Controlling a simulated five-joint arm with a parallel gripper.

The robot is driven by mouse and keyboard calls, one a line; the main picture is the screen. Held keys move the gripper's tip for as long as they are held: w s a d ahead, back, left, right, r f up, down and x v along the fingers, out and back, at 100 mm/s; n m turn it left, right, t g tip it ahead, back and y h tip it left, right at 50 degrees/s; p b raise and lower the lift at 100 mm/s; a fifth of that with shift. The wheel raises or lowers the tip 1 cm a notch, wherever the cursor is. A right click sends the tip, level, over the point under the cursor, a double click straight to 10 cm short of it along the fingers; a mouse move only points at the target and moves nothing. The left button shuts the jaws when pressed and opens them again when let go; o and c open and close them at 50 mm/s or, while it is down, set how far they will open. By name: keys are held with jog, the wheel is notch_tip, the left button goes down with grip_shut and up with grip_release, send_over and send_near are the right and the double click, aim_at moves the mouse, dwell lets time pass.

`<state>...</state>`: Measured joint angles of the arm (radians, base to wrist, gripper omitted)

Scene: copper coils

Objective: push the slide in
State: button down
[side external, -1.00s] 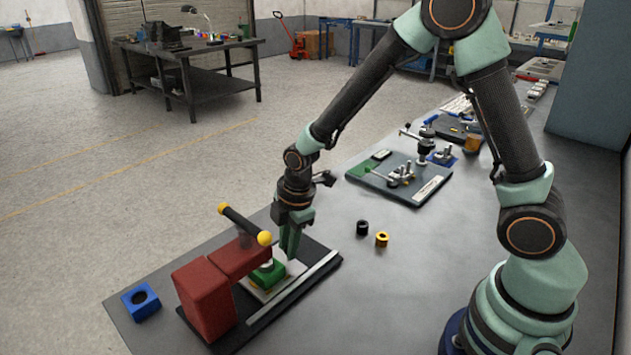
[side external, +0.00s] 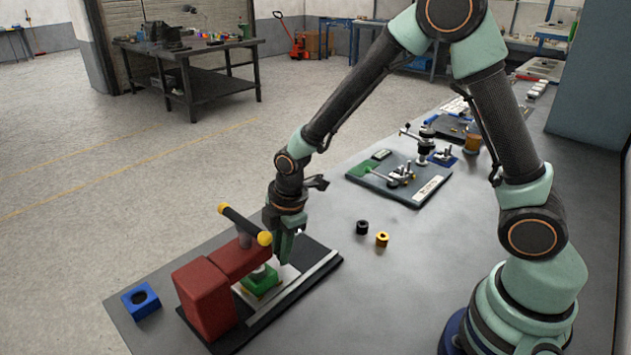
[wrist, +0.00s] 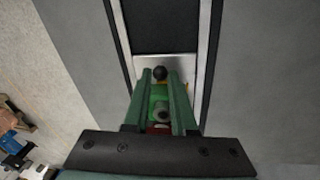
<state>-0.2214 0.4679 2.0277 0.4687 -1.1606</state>
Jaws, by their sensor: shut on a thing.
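The slide (side external: 288,275) is a silver plate carrying a green block (side external: 260,281), and it lies on a black base beside a silver rail. The red press (side external: 207,296) stands at the left end, its head over the green block. My gripper (side external: 282,262) is low at the slide's outer end, pointing down. In the wrist view a small black knob (wrist: 160,73) sits between my two green fingertips, with the silver plate (wrist: 181,66) under them. My gripper is shut on the knob. The far side of the block is hidden under the press head.
The press lever (side external: 244,224) is black with yellow ends and sticks up close to my wrist. A fixture board (side external: 420,192) stands farther back.

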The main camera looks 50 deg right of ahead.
jog(key=shift+s+a, duration=0.15)
jog(key=shift+a, duration=0.85)
jog(key=c, duration=0.7)
grip_release()
jog(key=shift+c, duration=0.2)
jog(key=shift+r, duration=0.5)
notch_tip(320, 180, up, 11)
jog(key=s, duration=0.1)
jog(key=shift+s+d, duration=0.3)
jog(key=shift+s, duration=0.1)
jog(key=s+d+r+m+t, duration=0.3)
jog(key=s+d+r+m, duration=0.5)
jog(key=m, duration=0.7)
jog(key=shift+s+d+r+m+t, duration=0.2)
jog(key=shift+s+d+m+t, duration=0.15)
jog(key=shift+s+d, duration=0.8)
